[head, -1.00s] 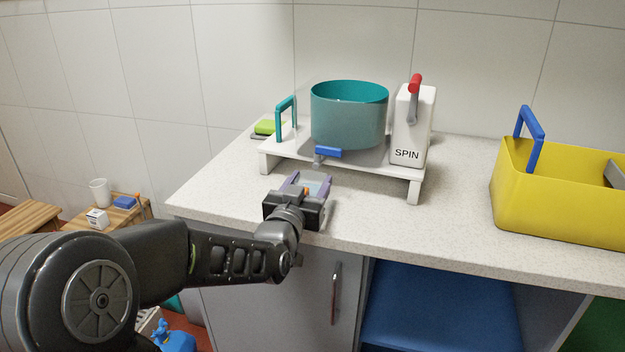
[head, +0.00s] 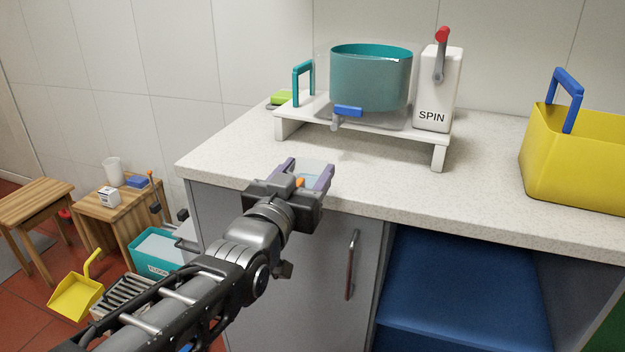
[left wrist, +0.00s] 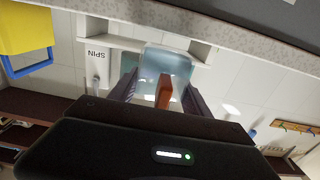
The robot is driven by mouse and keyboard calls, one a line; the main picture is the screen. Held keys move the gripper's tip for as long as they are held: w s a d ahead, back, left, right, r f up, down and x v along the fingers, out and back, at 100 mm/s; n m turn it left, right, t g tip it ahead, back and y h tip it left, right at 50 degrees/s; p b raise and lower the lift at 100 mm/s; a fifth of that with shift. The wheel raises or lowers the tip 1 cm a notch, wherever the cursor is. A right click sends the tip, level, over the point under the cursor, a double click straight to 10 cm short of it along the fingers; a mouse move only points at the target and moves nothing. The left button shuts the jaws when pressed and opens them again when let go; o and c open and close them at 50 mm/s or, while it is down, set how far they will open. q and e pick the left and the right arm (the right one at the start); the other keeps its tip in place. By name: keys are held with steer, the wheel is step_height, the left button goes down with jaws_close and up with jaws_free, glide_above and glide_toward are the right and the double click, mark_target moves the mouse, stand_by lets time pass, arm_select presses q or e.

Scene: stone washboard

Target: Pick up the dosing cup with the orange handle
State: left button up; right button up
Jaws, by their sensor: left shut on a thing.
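The dosing cup (head: 313,181) is clear and pale bluish, with an orange handle (head: 299,182). It sits between the purple-grey fingers of my left gripper (head: 308,174), which is shut on it near the counter's front edge in the head view. In the left wrist view the cup (left wrist: 167,62) shows between the fingers, its orange handle (left wrist: 164,93) pointing toward the gripper body. I cannot tell how high above the counter it is held. My right gripper is not in view.
On the counter (head: 370,200), a white stand (head: 438,158) carries a teal drum (head: 370,80) and a SPIN post (head: 433,95). A yellow bin (head: 575,160) with a blue handle is at right. Small wooden tables (head: 125,205), a yellow dustpan (head: 75,297) and a teal tub are at lower left.

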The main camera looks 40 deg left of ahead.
mark_target(299, 181)
arm_select(q)
steer(key=shift+b+v, duration=0.9)
steer(key=shift+v, duration=0.75)
steer(key=shift+r, duration=0.15)
